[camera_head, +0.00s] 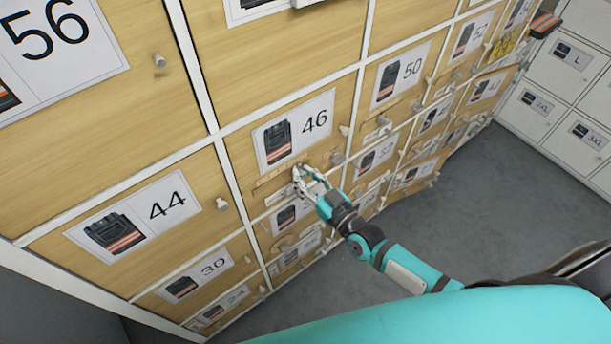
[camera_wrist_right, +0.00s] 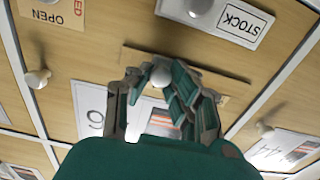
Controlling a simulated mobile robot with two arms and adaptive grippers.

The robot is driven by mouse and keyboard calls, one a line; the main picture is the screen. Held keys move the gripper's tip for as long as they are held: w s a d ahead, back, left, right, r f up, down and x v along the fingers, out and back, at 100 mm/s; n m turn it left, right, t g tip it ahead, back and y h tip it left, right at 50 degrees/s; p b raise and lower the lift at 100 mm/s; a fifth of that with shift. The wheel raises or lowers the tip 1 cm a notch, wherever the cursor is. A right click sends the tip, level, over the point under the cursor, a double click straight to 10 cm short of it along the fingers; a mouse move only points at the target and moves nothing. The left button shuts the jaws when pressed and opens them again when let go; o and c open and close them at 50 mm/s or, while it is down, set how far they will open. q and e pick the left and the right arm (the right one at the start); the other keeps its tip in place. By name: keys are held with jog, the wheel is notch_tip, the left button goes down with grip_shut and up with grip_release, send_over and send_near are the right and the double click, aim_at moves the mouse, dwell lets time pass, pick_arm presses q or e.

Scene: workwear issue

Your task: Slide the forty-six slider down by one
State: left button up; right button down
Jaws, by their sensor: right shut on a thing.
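The front marked 46 (camera_head: 235,148) is light wood with a white label (camera_head: 293,130) showing a dark vest and the number. Below the label, a thin wooden slider strip (camera_head: 269,181) lies across the front. My right gripper (camera_head: 303,176) is at this strip, its fingers closed around a small knob. In the right wrist view the pale round knob (camera_wrist_right: 161,75) sits between the fingertips, in front of the strip (camera_wrist_right: 228,83). The label (camera_wrist_right: 90,105) shows upside down there, partly covered by the fingers. My left gripper is not in view.
Fronts marked 44 (camera_head: 45,250), 50 (camera_head: 372,112) and 56 (camera_head: 150,110) surround it, with projecting knobs (camera_head: 222,204). A STOCK plate (camera_wrist_right: 238,22) and an OPEN sign (camera_wrist_right: 50,12) show in the wrist view. Grey floor (camera_head: 460,200) is clear at right.

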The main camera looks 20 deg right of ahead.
jog(key=shift+s+a+p, duration=0.35)
jog(key=shift+a+p, duration=0.15)
jog(key=shift+a, duration=0.4)
jog(key=shift+s+a, duration=0.15)
jog(key=shift+a, duration=0.25)
jog(key=c, duration=1.2)
grip_release()
jog(key=shift+o, duration=0.2)
jog(key=v, duration=1.2)
